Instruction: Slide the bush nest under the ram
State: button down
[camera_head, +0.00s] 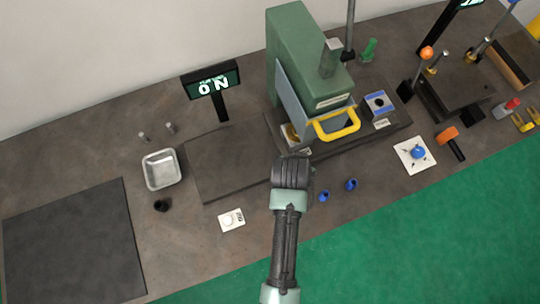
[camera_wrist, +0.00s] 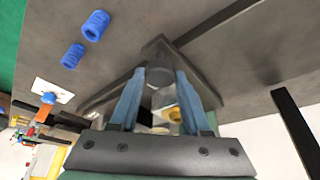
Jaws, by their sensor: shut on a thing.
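The green press (camera_head: 300,45) stands at the back centre with a grey guard and a yellow handle (camera_head: 336,124). A small pale block with a yellow piece in it, which looks like the bush nest (camera_head: 291,134), sits at the left of the press base, just beyond my wrist. In the wrist view, my gripper (camera_wrist: 161,82) has its two blue fingers closed around a small grey part between them, with the yellow piece (camera_wrist: 175,114) close behind. The fingers partly hide the nest. The ram's lower end is hidden behind the guard in the head view.
A blue-topped block (camera_head: 379,102) stands right of the press. Two blue bushes (camera_head: 337,190) lie right of my wrist. A metal tray (camera_head: 161,169), a black cup (camera_head: 161,206) and a sign (camera_head: 212,85) stand left. The dark mat (camera_head: 75,240) is bare.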

jog(key=d, duration=0.2)
jog(key=w+d, duration=0.1)
jog(key=d, duration=0.1)
jog(key=shift+w, duration=0.1)
jog(key=shift+c, duration=1.8)
grip_release()
jog(key=shift+d, duration=0.1)
jog(key=shift+r, duration=0.1)
jog(key=b+v, duration=0.1)
jog(key=v, duration=1.1)
jog(key=shift+r+b, duration=0.3)
jog(key=shift+r, duration=0.05)
